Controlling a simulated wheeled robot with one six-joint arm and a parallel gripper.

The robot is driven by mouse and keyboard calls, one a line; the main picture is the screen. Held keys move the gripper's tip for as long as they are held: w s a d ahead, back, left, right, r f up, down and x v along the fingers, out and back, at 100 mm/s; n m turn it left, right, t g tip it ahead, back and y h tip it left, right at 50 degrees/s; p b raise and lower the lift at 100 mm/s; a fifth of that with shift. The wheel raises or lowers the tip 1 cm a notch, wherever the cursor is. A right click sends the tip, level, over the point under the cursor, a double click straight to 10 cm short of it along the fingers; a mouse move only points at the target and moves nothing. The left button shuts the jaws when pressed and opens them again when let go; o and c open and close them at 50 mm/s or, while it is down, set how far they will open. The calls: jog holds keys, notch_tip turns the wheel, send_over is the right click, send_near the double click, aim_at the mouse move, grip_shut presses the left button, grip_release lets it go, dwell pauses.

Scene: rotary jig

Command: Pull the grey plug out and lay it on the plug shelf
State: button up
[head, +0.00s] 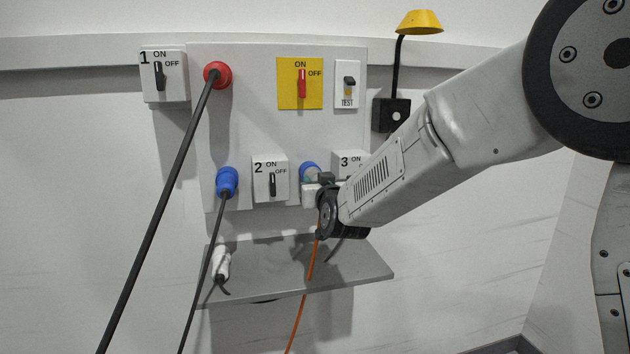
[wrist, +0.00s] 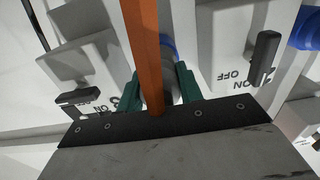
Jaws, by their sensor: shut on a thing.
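The grey plug (wrist: 170,88) shows in the wrist view, partly hidden behind its thick orange cable (wrist: 143,45). My gripper (wrist: 158,88) is shut on it, with a green finger on each side. A blue socket (wrist: 168,46) is just beyond the plug. In the head view my gripper (head: 314,182) is at the blue socket (head: 309,170) between switches 2 and 3 and hides most of the plug. I cannot tell how deep the plug sits. The orange cable (head: 312,262) hangs down in front of the grey plug shelf (head: 345,268).
A white plug (head: 221,262) with a dark cable lies on the shelf's left end. A blue plug (head: 227,182) and a red plug (head: 217,75) have dark cables hanging in front of the panel. Switch 2 (head: 271,180) and switch 3 (head: 346,160) flank my gripper. The shelf's middle and right are mostly clear.

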jog(key=shift+s, duration=0.1)
jog(key=v, duration=0.7)
dwell(1.1)
jog(key=shift+r, duration=0.1)
